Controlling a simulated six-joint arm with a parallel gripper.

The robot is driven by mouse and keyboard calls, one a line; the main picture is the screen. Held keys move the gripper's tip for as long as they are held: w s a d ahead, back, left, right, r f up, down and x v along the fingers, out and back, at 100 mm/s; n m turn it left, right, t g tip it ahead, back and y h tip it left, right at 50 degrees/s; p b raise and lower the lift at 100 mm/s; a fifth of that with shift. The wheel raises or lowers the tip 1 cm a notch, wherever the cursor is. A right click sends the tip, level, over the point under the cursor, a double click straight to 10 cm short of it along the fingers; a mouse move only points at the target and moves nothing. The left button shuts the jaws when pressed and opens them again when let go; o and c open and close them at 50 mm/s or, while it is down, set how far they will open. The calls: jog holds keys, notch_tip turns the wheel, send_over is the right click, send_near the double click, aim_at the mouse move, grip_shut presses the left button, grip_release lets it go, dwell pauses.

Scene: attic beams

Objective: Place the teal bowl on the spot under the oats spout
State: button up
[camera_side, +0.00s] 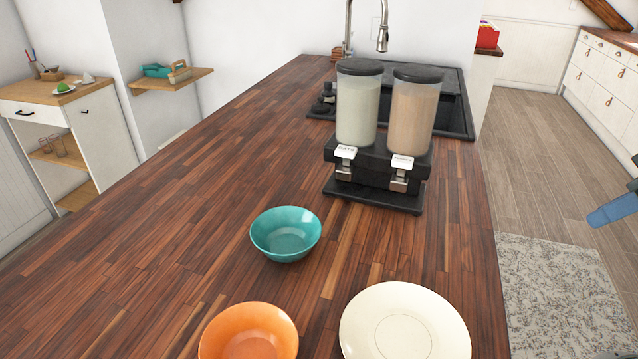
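The teal bowl (286,236) stands upright and empty on the wooden counter, in front and to the left of the dispenser. The dispenser (375,185) has two clear canisters with black lids on a black base. The left canister (357,108) holds pale contents and the right canister (413,110) tan contents. Each spout has a small white label: the left label (345,152) looks like it reads oats, but the print is tiny. No bowl stands under either spout. My gripper (612,211) shows only as a blue finger at the right edge, away from the bowl; its opening is cut off.
An orange bowl (248,335) and a cream plate (403,325) lie at the counter's front. A sink with a faucet (383,38) is behind the dispenser. The wooden counter (190,210) is clear left of the teal bowl. Its right edge runs beside the dispenser.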

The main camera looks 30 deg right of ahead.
jog(key=shift+w, duration=0.1)
dwell(0.3)
jog(key=w+a+m+y, duration=0.1)
jog(key=w+a+m, duration=0.35)
jog(key=w, duration=0.25)
jog(key=w+a+m+y, duration=0.2)
jog(key=w+a+m, duration=0.1)
jog(key=w+a, duration=0.3)
jog(key=m+y, duration=0.2)
jog(key=m, duration=0.6)
send_near(311, 245)
jog(key=d+r, duration=0.1)
jog(key=r, duration=0.1)
jog(key=shift+s+d+n+g, duration=0.1)
jog(key=shift+d+n+g, duration=0.15)
jog(key=shift+g, duration=0.15)
jog(key=shift+f, duration=0.15)
jog(key=shift+x, duration=4.2)
jog(key=shift+a, duration=0.2)
jog(key=shift+x, duration=2.55)
